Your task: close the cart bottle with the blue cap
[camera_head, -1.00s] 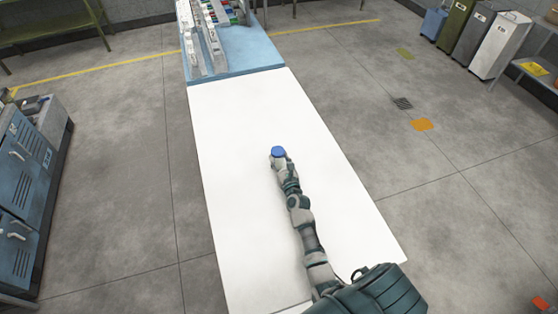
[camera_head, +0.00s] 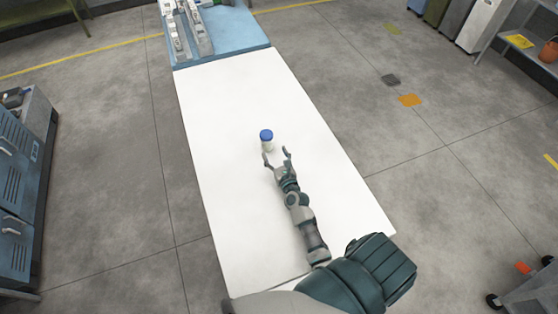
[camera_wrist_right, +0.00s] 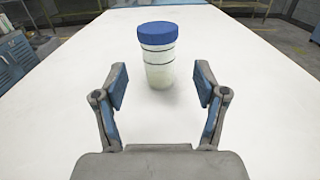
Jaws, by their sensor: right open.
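The bottle (camera_head: 267,145) stands upright on the white cart top (camera_head: 225,110). The blue cap (camera_head: 266,134) sits on its mouth; how tightly it is screwed on I cannot tell. In the right wrist view the bottle (camera_wrist_right: 159,72) is pale and translucent with dark rings, and the blue cap (camera_wrist_right: 157,33) covers its top. My right gripper (camera_head: 277,154) is open just in front of the bottle, on the near side. In the wrist view its fingers (camera_wrist_right: 160,88) are spread wide, apart from the bottle, which stands beyond them. My left gripper is not in view.
The white surface around the bottle is clear. A blue tabletop (camera_head: 235,35) with grey rails and small parts adjoins its far end. A blue cabinet (camera_head: 22,190) stands on the left. A dark wheeled cart (camera_head: 530,290) is at the lower right.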

